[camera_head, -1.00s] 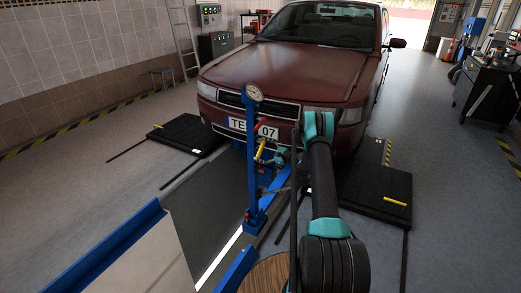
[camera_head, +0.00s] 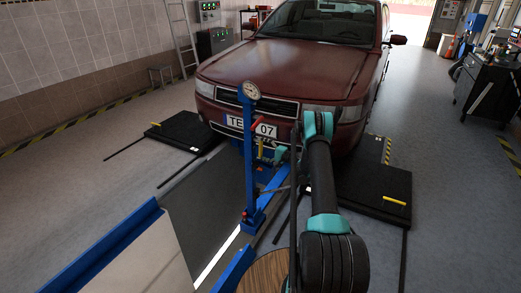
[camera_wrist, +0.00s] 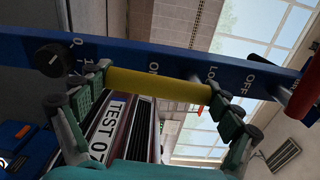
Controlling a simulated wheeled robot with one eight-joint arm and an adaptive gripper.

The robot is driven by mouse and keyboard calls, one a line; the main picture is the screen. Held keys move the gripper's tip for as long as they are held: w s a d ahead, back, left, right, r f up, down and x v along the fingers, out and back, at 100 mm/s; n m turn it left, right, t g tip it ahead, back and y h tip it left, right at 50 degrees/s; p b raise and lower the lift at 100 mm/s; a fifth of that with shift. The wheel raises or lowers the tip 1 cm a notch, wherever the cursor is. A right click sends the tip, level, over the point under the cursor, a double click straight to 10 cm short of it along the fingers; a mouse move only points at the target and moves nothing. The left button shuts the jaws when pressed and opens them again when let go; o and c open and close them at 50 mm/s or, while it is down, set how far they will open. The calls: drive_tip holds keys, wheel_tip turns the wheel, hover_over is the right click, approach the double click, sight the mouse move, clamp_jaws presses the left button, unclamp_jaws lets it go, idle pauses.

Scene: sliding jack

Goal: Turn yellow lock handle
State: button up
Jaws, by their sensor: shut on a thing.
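The yellow lock handle (camera_wrist: 165,85) is a short cylinder in front of the blue jack post (camera_wrist: 185,62) in the wrist view. In the head view the yellow handle (camera_head: 261,147) shows small and nearly upright beside the post (camera_head: 250,160). My gripper (camera_wrist: 160,90) is shut on the handle, with a finger at each end of it in the wrist view. In the head view my gripper (camera_head: 279,155) is just right of the handle and partly hidden by my arm.
A red handle (camera_wrist: 304,90) sits at the right of the post. A round gauge (camera_head: 249,91) tops the post. The red car (camera_head: 285,75) stands close behind. Black plates (camera_head: 372,190) lie on both sides, and a pit (camera_head: 205,200) is at the left.

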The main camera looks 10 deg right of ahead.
drive_tip(key=shift+w+d+n, duration=0.1)
drive_tip(key=shift+w+n, duration=0.05)
drive_tip(key=shift+n, duration=0.35)
drive_tip(key=o, duration=1.4)
drive_tip(key=shift+d, duration=0.1)
drive_tip(key=v, duration=1.1)
drive_tip(key=shift+s+d, duration=0.25)
drive_tip(key=shift+d, duration=0.05)
